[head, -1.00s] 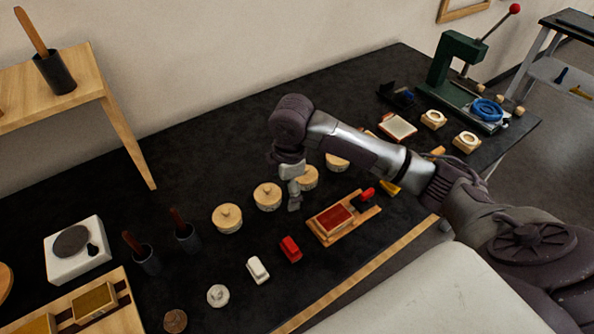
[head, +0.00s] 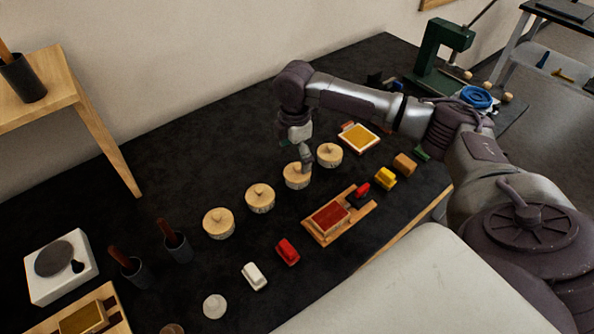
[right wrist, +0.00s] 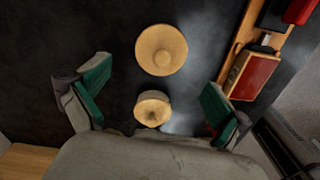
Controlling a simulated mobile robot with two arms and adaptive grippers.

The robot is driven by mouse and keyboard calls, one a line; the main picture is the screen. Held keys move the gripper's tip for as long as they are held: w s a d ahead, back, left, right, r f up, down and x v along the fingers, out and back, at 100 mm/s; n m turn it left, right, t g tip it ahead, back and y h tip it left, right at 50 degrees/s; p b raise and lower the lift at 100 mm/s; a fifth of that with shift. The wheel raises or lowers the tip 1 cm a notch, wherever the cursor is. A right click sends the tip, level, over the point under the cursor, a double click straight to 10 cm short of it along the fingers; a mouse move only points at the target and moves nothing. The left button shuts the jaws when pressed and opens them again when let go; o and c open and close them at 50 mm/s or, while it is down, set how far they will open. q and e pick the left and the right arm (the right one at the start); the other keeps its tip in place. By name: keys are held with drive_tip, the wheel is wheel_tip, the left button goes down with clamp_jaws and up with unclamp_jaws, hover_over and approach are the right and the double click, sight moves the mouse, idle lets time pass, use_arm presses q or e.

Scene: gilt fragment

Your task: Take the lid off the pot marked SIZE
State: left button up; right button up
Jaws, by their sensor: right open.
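Several round pots with pale wooden knobbed lids stand in a slanting row in the head view: the first (head: 219,223), the second (head: 260,198), the third (head: 294,178) and the farthest (head: 330,154). Marks on their sides are too small to read, so I cannot tell which says SIZE. My right gripper (head: 304,156) is at the third pot and hides part of its lid. In the right wrist view the right gripper (right wrist: 153,92) is open and empty. My left gripper is not in view.
A red ink pad on a wooden tray (head: 310,226), a red block (head: 287,252) and a white block (head: 254,276) lie in front of the row. A yellow pad (head: 359,138) lies beyond it. Dark cups with wooden handles (head: 177,247) stand left. Bare black table lies behind the pots.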

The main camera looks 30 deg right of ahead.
sight(297, 168)
drive_tip(key=shift+f, duration=0.35)
drive_tip(key=f, duration=0.1)
drive_tip(key=f+p, duration=0.1)
drive_tip(key=f, duration=0.1)
drive_tip(key=shift+d+f, duration=0.25)
drive_tip(key=shift+f, duration=0.5)
drive_tip(key=shift+s, duration=0.1)
drive_tip(key=c, duration=1.1)
drive_tip(key=shift+s+a+r, duration=0.1)
drive_tip(key=shift+s+r, duration=0.05)
drive_tip(key=shift+s, duration=0.1)
drive_tip(key=c, duration=0.6)
drive_tip(key=shift+c, duration=0.3)
